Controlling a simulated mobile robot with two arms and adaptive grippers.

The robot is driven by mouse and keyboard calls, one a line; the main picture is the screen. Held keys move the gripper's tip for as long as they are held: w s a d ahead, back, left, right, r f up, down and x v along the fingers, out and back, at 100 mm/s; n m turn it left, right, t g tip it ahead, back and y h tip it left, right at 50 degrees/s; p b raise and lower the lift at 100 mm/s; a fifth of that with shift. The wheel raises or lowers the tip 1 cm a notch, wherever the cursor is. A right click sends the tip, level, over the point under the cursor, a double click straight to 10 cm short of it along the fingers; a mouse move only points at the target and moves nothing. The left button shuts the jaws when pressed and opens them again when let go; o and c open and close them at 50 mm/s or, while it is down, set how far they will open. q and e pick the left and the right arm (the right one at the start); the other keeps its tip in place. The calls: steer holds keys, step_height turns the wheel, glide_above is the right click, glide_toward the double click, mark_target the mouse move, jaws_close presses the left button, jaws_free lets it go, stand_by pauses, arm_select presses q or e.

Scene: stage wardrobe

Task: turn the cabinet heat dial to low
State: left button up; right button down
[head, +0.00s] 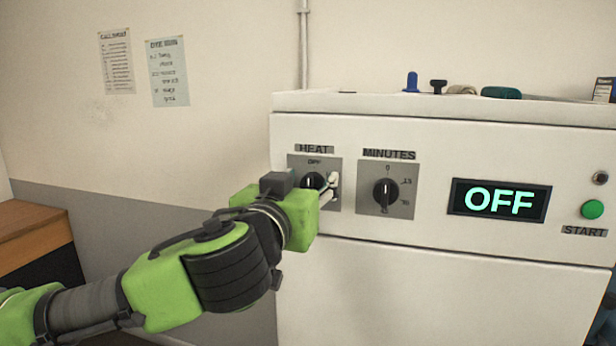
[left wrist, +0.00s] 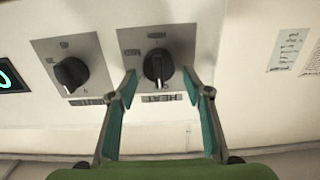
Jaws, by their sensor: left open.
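The heat dial (head: 312,181) is a black knob on a grey plate under the HEAT label on the white cabinet (head: 400,262). In the head view my left gripper (head: 331,187) is at this plate and hides part of its lower right. In the left wrist view the heat dial (left wrist: 158,66) lies ahead of and between the open fingers of my left gripper (left wrist: 160,80). No contact is evident. That view is upside down. The marking OFF shows above the dial in the head view; the other heat markings are hidden there. My right gripper is not in view.
The minutes dial (head: 386,194) sits just right of the heat dial. The display (head: 499,200) reads OFF, and a green start button (head: 592,209) is at the far right. Several small items lie on the cabinet top. A wooden bench (head: 35,226) stands at the left.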

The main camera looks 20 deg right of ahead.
arm_select(q)
steer(key=c, duration=1.1)
steer(key=shift+s+d+f+m+b, duration=0.15)
steer(key=shift+f+m+b, duration=0.1)
steer(key=shift+m+b, duration=0.75)
steer(key=shift+r+m+b, duration=0.1)
steer(key=shift+m+b, duration=0.4)
steer(key=shift+b, duration=0.2)
steer(key=m, duration=0.3)
steer(key=shift+s+d+m, duration=0.1)
steer(key=shift+d+m, duration=0.05)
steer(key=shift+m, duration=0.15)
steer(key=shift+s+d+m, duration=0.1)
steer(key=shift+m, duration=1.2)
steer(key=shift+s+d+m, duration=0.1)
steer(key=shift+m, duration=1.2)
steer(key=shift+f, duration=0.2)
